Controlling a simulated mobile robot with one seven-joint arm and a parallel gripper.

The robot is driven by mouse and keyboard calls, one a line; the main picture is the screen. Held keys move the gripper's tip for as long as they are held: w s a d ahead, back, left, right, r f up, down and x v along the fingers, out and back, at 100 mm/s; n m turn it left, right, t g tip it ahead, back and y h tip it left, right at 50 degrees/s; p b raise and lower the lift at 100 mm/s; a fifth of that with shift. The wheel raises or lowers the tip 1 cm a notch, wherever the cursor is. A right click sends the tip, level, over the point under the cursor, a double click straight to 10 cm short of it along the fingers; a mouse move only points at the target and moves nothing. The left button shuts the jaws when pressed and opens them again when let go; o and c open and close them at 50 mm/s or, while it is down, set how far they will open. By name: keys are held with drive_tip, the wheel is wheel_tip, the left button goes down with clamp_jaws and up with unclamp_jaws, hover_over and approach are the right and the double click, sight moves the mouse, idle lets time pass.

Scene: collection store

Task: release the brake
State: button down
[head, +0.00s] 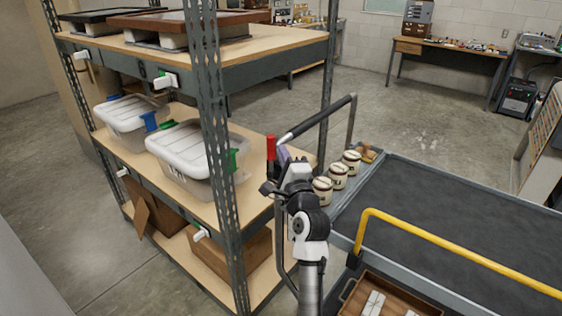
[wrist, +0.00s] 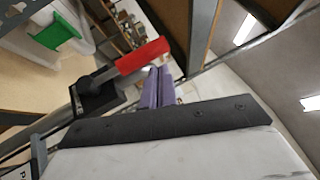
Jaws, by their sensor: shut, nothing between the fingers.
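The brake lever has a red grip (head: 271,147) that stands upright in the head view, at the cart's handle end and just left of my gripper. In the wrist view the red grip (wrist: 143,56) slants up to the right from a black mount (wrist: 97,94). My gripper (head: 283,156) has purple fingers (wrist: 160,84), which are shut with nothing between them. The fingertips are close beside the red grip; I cannot tell whether they touch it. The lever's base is hidden behind my arm in the head view.
The cart (head: 450,215) has a dark deck, a yellow rail (head: 440,241) and a black push handle (head: 325,117) above my gripper. Several lidded jars (head: 338,176) stand along its near left edge. A shelf rack (head: 222,150) with plastic bins (head: 190,147) stands close on the left.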

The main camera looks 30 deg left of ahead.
drive_tip(key=shift+a+r+p, duration=0.35)
drive_tip(key=shift+a+p, duration=0.05)
drive_tip(key=shift+a, duration=0.15)
idle(0.4)
drive_tip(key=shift+w, duration=0.1)
